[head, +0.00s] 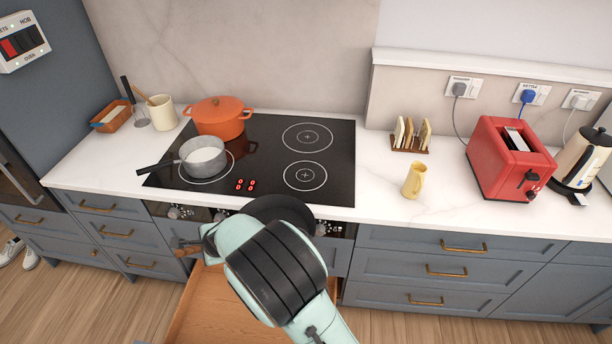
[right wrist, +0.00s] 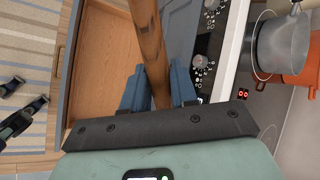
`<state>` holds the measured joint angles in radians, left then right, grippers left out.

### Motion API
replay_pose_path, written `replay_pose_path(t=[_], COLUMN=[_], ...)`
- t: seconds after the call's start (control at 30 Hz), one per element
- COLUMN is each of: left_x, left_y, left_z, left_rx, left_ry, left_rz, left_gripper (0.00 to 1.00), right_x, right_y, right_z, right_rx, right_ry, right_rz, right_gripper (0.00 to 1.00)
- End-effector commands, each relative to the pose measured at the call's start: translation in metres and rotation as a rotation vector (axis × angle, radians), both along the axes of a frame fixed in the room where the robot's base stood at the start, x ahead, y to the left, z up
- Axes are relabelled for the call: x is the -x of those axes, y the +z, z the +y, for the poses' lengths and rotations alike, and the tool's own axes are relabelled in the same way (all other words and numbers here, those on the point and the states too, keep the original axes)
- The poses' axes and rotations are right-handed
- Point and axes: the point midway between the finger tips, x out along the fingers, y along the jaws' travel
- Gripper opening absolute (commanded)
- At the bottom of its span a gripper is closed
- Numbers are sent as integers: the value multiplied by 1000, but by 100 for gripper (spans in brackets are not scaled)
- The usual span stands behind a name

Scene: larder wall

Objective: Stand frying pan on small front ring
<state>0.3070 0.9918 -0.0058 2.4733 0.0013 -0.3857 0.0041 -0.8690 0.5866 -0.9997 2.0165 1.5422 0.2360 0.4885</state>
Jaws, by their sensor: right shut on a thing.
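The frying pan (head: 280,209) is a dark pan at the hob's front edge, mostly hidden behind my right arm in the head view. Its brown wooden handle (right wrist: 148,45) runs between the blue fingers of my right gripper (right wrist: 159,88), which is shut on it. In the head view the handle end (head: 187,248) sticks out left of my right gripper (head: 207,240). The small front ring (head: 305,175) is the bare front right ring on the black hob (head: 258,150), beyond the pan.
A grey saucepan (head: 204,155) stands on the front left ring, its handle pointing left. An orange casserole (head: 219,117) stands behind it. The back right ring (head: 307,137) is bare. A yellow jug (head: 413,180) stands right of the hob. An open drawer (head: 205,310) is below.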

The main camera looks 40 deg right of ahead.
Motion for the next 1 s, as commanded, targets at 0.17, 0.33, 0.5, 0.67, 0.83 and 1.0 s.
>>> replay_pose_path(t=[0.17,0.33,0.5,0.67,0.83,1.0], left_x=[0,0,0,0,0,0], left_y=[0,0,0,0,0,0], left_z=[0,0,0,0,0,0], left_rx=[0,0,0,0,0,0], left_ry=[0,0,0,0,0,0], left_rz=[-1,-1,-1,0,0,0], left_gripper=[43,43,43,43,43,43], right_x=[-39,-72,-87,-82,-61,-35], right_y=[24,58,97,128,154,173], right_z=[8,-3,-40,-93,-160,-214], right_rx=[11,8,9,12,15,15], right_ry=[144,316,488,598,650,648], right_rz=[-8,-10,-12,-13,-12,-10], right_gripper=[0,0,0,0,0,0])
